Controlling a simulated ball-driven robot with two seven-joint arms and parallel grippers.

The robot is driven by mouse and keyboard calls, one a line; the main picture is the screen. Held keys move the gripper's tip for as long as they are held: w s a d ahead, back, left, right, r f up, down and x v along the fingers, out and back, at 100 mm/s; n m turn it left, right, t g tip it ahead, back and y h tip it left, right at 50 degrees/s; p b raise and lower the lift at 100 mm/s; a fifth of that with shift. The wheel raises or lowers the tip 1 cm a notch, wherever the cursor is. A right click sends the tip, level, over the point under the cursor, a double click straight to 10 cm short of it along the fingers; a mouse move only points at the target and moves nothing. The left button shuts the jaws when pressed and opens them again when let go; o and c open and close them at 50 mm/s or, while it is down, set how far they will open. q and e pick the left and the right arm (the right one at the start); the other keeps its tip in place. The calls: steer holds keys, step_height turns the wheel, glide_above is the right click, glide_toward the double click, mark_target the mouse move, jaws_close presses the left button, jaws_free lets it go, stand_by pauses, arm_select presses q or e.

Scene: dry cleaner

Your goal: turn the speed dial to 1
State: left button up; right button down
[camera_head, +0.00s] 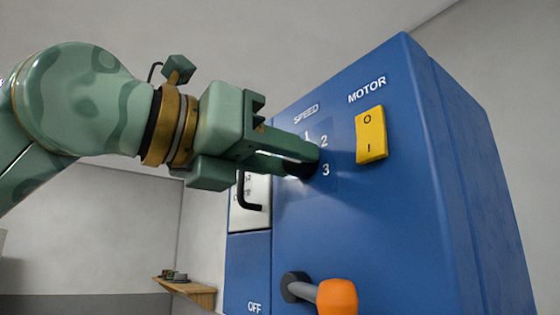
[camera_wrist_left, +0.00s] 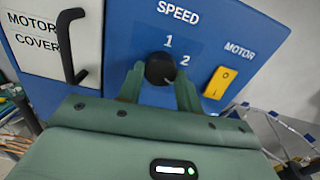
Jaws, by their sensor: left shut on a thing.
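The black round speed dial (camera_head: 299,170) sits on the front of a blue machine (camera_head: 350,225), under the word SPEED. The numbers 1, 2 and 3 stand around its upper and right side in the head view. My left gripper (camera_head: 308,160) is shut on the dial, with a finger on either side. In the left wrist view the dial (camera_wrist_left: 160,67) shows between the two green fingers, with 1 above it and 2 at its upper right. The 3 is hidden there. I cannot tell surely which number the dial points to. My right gripper is not in view.
A yellow motor switch (camera_head: 371,135) is right of the dial. An orange-ended lever (camera_head: 337,297) sticks out below, near the word OFF. A white motor cover (camera_head: 250,215) with a black handle (camera_wrist_left: 68,45) is to the left. A small wooden shelf (camera_head: 200,294) is at lower left.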

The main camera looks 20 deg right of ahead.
arm_select(q)
steer(key=shift+f+n+b, duration=0.2)
steer(key=shift+n+b, duration=0.9)
steer(key=shift+b, duration=0.05)
steer(key=n+b, duration=0.2)
steer(key=shift+n, duration=0.4)
steer(key=n+b, duration=0.2)
steer(key=n, duration=0.1)
steer(key=shift+r+n+b, duration=0.1)
steer(key=shift+n+b, duration=0.2)
steer(key=n+b, duration=0.2)
steer(key=n, duration=0.2)
steer(key=n+b, duration=0.2)
steer(key=n, duration=0.3)
steer(key=n+b, duration=0.2)
steer(key=n, duration=0.3)
steer(key=shift+r, duration=0.25)
steer(key=shift+n, duration=0.4)
steer(key=o, duration=1)
steer(key=shift+d, duration=0.1)
